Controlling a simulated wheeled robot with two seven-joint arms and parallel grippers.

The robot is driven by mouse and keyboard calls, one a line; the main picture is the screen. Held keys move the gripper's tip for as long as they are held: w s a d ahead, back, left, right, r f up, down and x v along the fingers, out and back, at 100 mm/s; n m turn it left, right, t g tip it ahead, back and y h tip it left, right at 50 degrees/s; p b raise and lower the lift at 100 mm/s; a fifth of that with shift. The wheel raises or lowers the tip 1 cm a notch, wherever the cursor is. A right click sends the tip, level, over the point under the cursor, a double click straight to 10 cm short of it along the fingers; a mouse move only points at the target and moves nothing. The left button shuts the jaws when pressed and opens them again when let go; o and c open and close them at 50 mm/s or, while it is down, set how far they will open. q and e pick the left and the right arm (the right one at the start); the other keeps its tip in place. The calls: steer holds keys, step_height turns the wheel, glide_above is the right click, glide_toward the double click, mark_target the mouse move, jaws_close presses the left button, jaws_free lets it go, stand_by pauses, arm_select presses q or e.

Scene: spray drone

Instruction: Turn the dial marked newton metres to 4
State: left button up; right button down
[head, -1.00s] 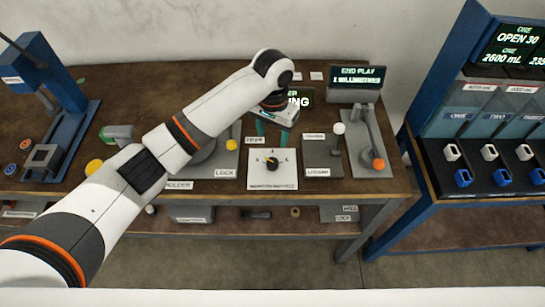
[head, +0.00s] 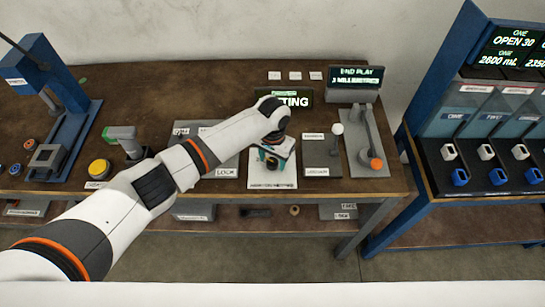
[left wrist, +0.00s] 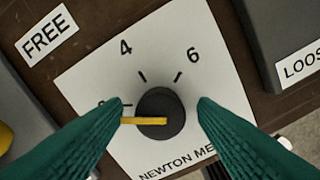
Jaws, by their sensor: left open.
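The newton metres dial is a white plate (head: 258,180) at the front of the bench. In the left wrist view its black round knob (left wrist: 162,102) has a yellow pointer (left wrist: 143,121) aimed left, just below the tick beside a mostly hidden label. The 4 (left wrist: 126,47) and 6 (left wrist: 193,55) are readable on the plate. My left gripper (head: 272,163) is over the dial, its teal fingers (left wrist: 160,112) open on either side of the knob, with gaps visible. The fingers cover parts of the plate. My right gripper is not in view.
A plate with a white-knobbed lever (head: 338,129) stands right of the dial, then a grey fixture with an orange knob (head: 376,163). A yellow button (head: 99,167) and a green-handled tool (head: 122,134) are at left. The lit end play display (head: 356,76) stands behind.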

arm_select(q)
steer(key=c, duration=1)
steer(key=shift+m, duration=0.4)
steer(key=m, duration=0.4)
steer(key=shift+m+p, duration=0.3)
steer(key=shift+p, duration=0.1)
steer(key=m, duration=0.6)
steer(key=shift+m, duration=0.3)
steer(key=o, duration=1)
steer(key=shift+r, duration=0.1)
